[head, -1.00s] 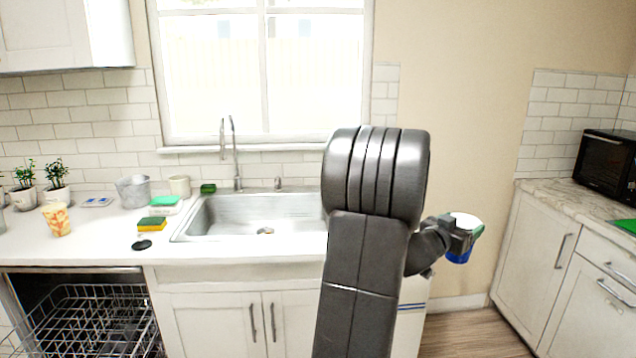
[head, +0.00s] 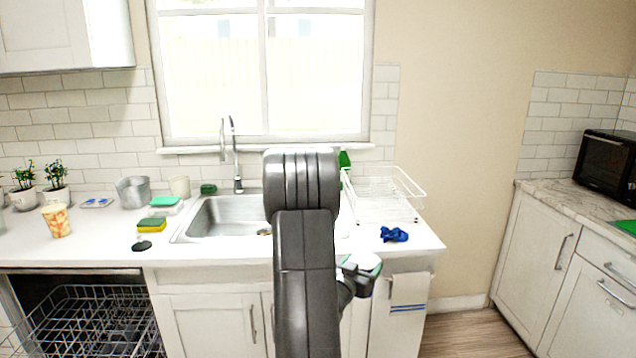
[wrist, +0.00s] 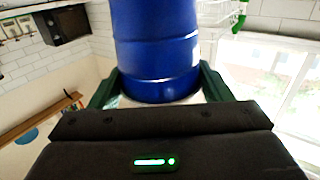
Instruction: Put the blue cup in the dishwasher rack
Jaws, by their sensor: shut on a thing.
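The blue cup (wrist: 155,45) fills the upper middle of the wrist view. My gripper (wrist: 158,88) is shut on it, with one green finger on each side. In the head view my gripper (head: 360,270) is low in front of the counter, right of my arm. Only a pale bit of what it holds shows there; the arm hides the rest. The dishwasher rack (head: 95,318) is a wire basket at the lower left, under the counter, well left of my gripper.
A sink (head: 215,218) is set in the white counter (head: 100,235). A patterned cup (head: 56,220), sponges (head: 152,225) and a metal bucket (head: 133,190) stand left of it. A white dish rack (head: 383,195) and a blue cloth (head: 394,234) lie right. A towel (head: 408,295) hangs at the counter end.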

